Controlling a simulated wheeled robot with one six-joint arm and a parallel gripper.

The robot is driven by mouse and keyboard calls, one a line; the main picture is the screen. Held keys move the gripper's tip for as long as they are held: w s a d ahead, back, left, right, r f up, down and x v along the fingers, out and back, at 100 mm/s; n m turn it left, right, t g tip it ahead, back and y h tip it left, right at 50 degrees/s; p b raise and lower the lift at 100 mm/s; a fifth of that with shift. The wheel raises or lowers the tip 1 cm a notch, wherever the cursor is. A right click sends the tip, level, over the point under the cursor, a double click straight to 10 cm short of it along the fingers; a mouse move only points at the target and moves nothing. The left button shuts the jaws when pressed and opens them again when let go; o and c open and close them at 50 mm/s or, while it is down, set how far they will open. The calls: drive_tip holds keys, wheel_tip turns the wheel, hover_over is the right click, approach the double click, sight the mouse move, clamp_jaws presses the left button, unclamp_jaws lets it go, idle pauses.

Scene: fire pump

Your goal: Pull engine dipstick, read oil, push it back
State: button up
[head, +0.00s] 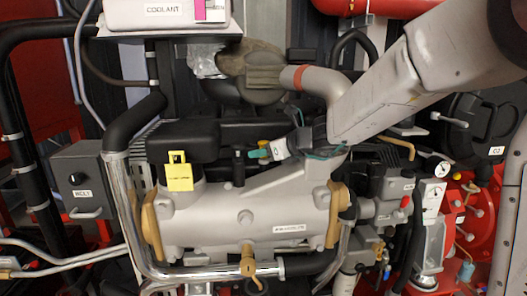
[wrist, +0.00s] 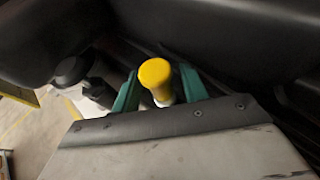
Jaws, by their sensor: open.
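A yellow, round-topped handle (wrist: 155,74) on a pale stem shows in the wrist view; it looks like the dipstick's grip. My gripper (wrist: 158,82) is open, with one green finger on each side of the handle. I see no clear grip on it, and the lower stem is hidden by my gripper's body. In the head view my gripper (head: 291,151) is over the top of the grey engine block (head: 240,215). I cannot make out the yellow handle there; my arm and gripper may cover it.
A yellow tag-like piece (head: 179,177) sits on the block's left. A coolant tank (head: 165,12) is above, a chrome pipe (head: 125,210) runs down the left, and gauges (head: 442,170) are at the right. A black hose or cover (wrist: 220,35) crosses close beyond my fingers.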

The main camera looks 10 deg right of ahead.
drive_tip(key=r, duration=0.2)
drive_tip(key=s+r, duration=0.1)
drive_tip(key=shift+r, duration=0.4)
drive_tip(key=s+d+r, duration=0.1)
drive_tip(key=s+d, duration=0.1)
drive_tip(key=s, duration=1.3)
drive_tip(key=shift+r, duration=0.1)
drive_tip(key=s+f+n+g+h, duration=0.1)
drive_tip(key=s+f+n+g, duration=0.3)
drive_tip(key=s+n, duration=0.4)
drive_tip(key=s+f+n+g+h, duration=0.1)
drive_tip(key=s+f+n+g, duration=0.25)
drive_tip(key=s+n, duration=0.55)
drive_tip(key=s+d+f+n+g+h, duration=0.1)
drive_tip(key=s+d+f+n+h, duration=0.1)
drive_tip(key=s+d+n+h, duration=0.4)
drive_tip(key=s+d+n, duration=0.3)
drive_tip(key=d+n, duration=0.1)
drive_tip(key=d, duration=0.1)
drive_tip(key=shift+f+n+h, duration=0.35)
drive_tip(key=shift+n+h, duration=0.05)
